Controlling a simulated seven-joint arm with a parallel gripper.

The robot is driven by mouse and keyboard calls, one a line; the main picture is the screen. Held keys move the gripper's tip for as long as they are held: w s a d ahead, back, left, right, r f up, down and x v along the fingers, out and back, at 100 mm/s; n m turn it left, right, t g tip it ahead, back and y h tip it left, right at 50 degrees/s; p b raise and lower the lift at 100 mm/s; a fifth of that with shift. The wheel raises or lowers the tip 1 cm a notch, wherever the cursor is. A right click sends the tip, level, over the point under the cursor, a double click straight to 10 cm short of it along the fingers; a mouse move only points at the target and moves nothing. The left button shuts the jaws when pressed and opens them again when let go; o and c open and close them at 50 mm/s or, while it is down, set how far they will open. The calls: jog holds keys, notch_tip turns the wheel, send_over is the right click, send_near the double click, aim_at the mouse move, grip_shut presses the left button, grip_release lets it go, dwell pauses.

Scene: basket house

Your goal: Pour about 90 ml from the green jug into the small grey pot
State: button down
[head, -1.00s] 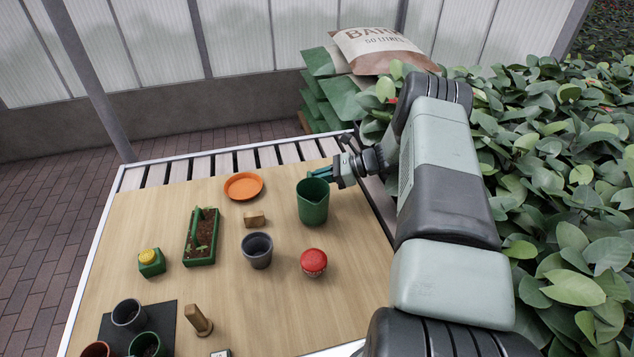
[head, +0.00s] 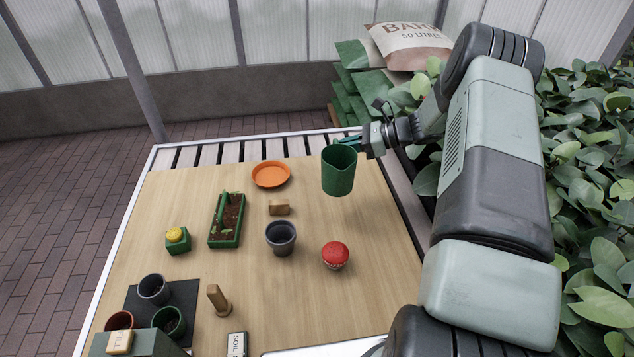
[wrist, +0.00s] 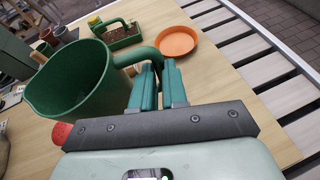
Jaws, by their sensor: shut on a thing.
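The green jug (head: 339,175) is upright at the back right of the table, its open mouth facing up. It appears held a little above the tabletop. My gripper (head: 345,143) is shut on the jug's handle from the right; the wrist view shows my fingers (wrist: 157,84) around the handle and the jug (wrist: 75,85) to their left. I cannot make out liquid inside it. A small grey pot (head: 281,240) stands upright on the table, in front and to the left of the jug, apart from it. It looks empty.
An orange saucer (head: 271,174), green planter (head: 227,220) and yellow-topped box (head: 177,240) lie further off. Another grey pot (head: 153,289) is on the dark mat (head: 187,290).

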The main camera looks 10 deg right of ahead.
jog(key=w+a+f+n+g, duration=0.1)
jog(key=w+a+n+g, duration=0.1)
jog(key=a, duration=1)
jog(key=w+a+f+n+g, duration=0.2)
jog(key=a+n+g, duration=0.1)
jog(key=a, duration=1)
jog(key=shift+w+a+f+n+g, duration=0.15)
jog(key=shift+a+f+n+g, duration=0.2)
jog(key=shift+g, duration=0.55)
jog(key=shift+d+r, duration=0.15)
jog(key=shift+r, duration=0.1)
jog(key=s+d+r+n+t+y, duration=0.2)
jog(key=s+d+r+n, duration=0.1)
jog(key=s+r+n, duration=0.2)
jog(key=shift+s+n+t+y, duration=0.35)
jog(key=shift+s+n, duration=0.2)
jog(key=shift+s, duration=0.5)
jog(key=shift+s+d+r+n+t+y, duration=0.15)
jog(key=shift+s+d+n+y, duration=0.15)
jog(key=shift+s+n, duration=0.2)
jog(key=shift+s+d+n+t+y, duration=0.15)
jog(key=shift+s+n+y, duration=0.15)
jog(key=shift+n, duration=0.2)
jog(key=shift+s+d+r+n+y, duration=0.25)
jog(key=shift+s+d+r+n, duration=0.1)
jog(key=shift+s+r+n, duration=0.4)
